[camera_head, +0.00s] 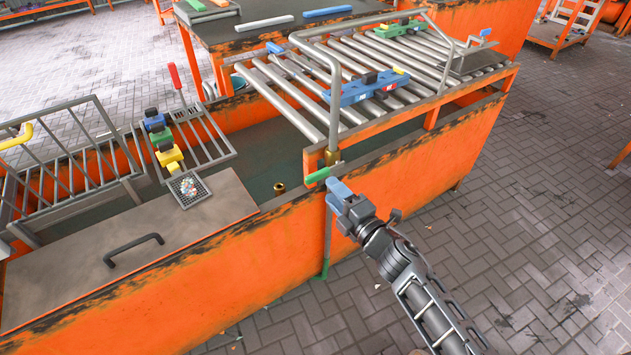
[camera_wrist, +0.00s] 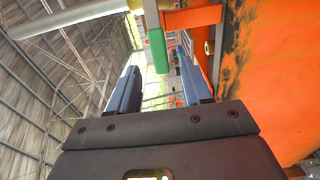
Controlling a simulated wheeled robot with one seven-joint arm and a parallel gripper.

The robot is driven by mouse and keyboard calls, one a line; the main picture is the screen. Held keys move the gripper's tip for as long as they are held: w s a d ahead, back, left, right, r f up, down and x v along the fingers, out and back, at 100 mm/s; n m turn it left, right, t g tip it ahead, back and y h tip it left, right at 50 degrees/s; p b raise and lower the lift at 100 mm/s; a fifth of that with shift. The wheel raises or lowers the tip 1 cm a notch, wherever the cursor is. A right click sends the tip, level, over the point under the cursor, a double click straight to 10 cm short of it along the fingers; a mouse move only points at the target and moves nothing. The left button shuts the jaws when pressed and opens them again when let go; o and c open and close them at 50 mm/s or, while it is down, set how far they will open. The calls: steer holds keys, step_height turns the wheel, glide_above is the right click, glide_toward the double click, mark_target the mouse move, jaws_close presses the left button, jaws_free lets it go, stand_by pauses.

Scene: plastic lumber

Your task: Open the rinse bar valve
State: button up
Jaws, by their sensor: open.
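The green valve handle (camera_head: 317,175) sticks out to the left, roughly level, at the brass fitting (camera_head: 332,156) under the bent grey rinse bar pipe (camera_head: 334,110). My gripper (camera_head: 335,190), with blue fingers, is just below and to the right of the handle in the head view, by the orange wall's top edge. In the wrist view my gripper (camera_wrist: 157,66) is open with an empty gap. The green handle (camera_wrist: 157,48) lies ahead, lined up with that gap, its lower end between the fingertips in the picture. Contact cannot be told.
The orange tank wall (camera_head: 410,160) runs beside my gripper. A roller rack (camera_head: 420,65) with blue and green pieces stands above it. A grey lid (camera_head: 130,245), a wire basket (camera_head: 65,165) and colored blocks (camera_head: 168,155) are left.

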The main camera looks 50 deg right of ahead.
mark_target(319, 178)
steer(key=x, duration=0.7)
steer(key=shift+w+p, duration=0.25)
steer(key=shift+p, duration=0.05)
jaws_close()
stand_by(0.4)
